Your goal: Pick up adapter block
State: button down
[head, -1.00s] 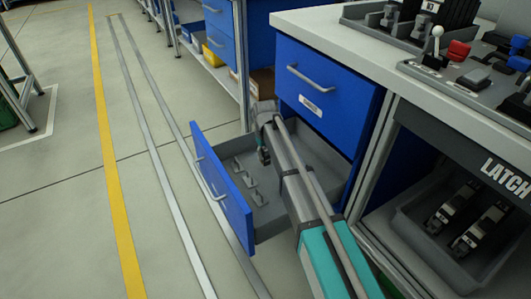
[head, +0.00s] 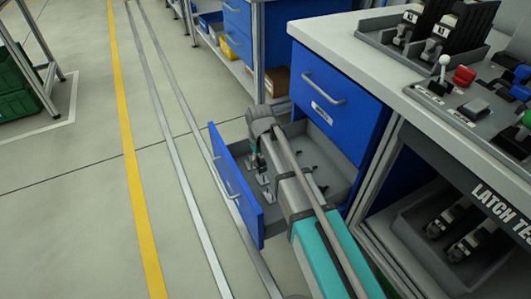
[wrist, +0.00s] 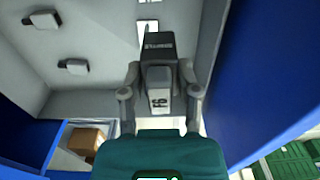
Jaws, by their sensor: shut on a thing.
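The adapter block (wrist: 158,88) is a dark grey block with a small white label, seen close up in the wrist view. My gripper (wrist: 159,78) is shut on it, one finger on each side. In the head view my gripper (head: 262,180) reaches down inside the open drawer (head: 235,190), near its blue front panel. The block is hard to make out there. I cannot tell whether it still touches the drawer floor.
Small grey holders (wrist: 72,66) stand on the drawer floor. A closed blue drawer (head: 325,90) and the worktop (head: 370,55) rise above the open one. A grey tray with dark latch parts (head: 405,225) sits at right. Open floor lies left.

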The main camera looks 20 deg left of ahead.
jog(key=shift+s+r, duration=0.15)
jog(key=shift+s, duration=0.25)
dwell(0.4)
notch_tip(320, 180, up, 59)
jog(key=p, duration=5.9)
jog(key=shift+w, duration=0.1)
